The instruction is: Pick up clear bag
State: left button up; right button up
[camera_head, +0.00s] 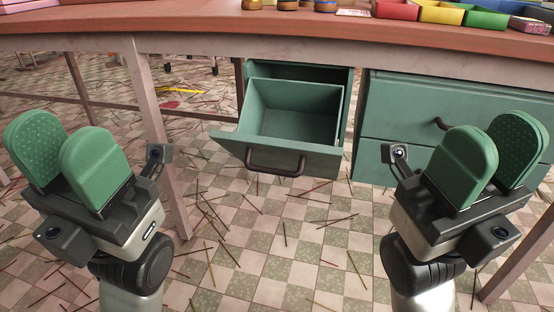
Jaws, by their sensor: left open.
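No clear bag can be made out in the head view. My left gripper (64,150) is at the left, with its two green pads apart and nothing seen between them. My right gripper (490,155) is at the right, in front of the green cabinet, with its green pads also apart and no object seen in it. Both grippers are below the table top.
A green drawer (297,112) stands pulled open and looks empty, with a dark handle (275,161). The wooden table (200,21) holds red, yellow and green trays (440,11) and small jars (287,4). Incense sticks litter the checkered floor (260,240). A table leg (160,135) stands beside my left gripper.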

aim_at(525, 25)
jog(key=k+l+z, duration=0.15)
jog(key=z, duration=1.35)
